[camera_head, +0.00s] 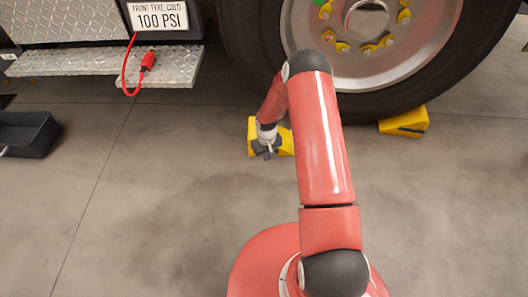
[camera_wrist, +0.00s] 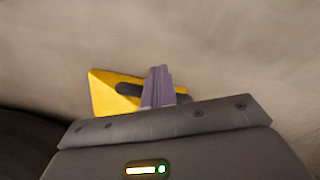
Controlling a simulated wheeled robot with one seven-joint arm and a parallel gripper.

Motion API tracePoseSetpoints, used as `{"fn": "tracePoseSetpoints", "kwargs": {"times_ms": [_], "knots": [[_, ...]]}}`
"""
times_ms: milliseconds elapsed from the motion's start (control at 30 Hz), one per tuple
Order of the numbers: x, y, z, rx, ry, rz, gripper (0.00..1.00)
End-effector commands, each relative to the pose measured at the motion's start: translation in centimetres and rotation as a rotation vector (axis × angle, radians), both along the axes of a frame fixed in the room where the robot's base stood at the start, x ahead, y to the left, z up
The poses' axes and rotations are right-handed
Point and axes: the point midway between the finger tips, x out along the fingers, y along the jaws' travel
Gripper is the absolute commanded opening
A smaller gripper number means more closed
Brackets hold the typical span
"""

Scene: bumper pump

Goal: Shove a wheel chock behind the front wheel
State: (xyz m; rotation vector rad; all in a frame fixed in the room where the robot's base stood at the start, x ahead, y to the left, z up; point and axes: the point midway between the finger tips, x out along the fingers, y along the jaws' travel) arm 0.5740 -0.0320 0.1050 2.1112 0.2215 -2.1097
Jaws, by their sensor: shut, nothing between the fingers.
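A yellow wheel chock (camera_head: 286,141) stands on the floor left of the front wheel (camera_head: 350,50), partly hidden behind my arm. A second yellow chock (camera_head: 404,122) with a dark slot sits against the right side of the wheel's tyre. My gripper (camera_head: 267,152) is low over the floor at the near side of the left chock. In the wrist view, my shut fingers (camera_wrist: 158,86) overlap a yellow chock (camera_wrist: 112,96) with a dark slot. The fingers hold nothing. I cannot tell whether they touch the chock.
A dark bin (camera_head: 25,135) is at far left. The floor in the left foreground is clear.

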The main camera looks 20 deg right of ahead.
Motion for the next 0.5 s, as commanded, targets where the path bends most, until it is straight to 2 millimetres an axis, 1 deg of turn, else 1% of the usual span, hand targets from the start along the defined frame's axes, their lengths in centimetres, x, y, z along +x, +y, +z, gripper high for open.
{"fn": "tracePoseSetpoints", "kwargs": {"times_ms": [100, 500], "knots": [[0.8, -0.4, -0.1, 0.001, -0.004, -0.002, 0.0], [3.0, -1.3, -0.2, 0.0, -0.002, -0.002, 0.0]]}}
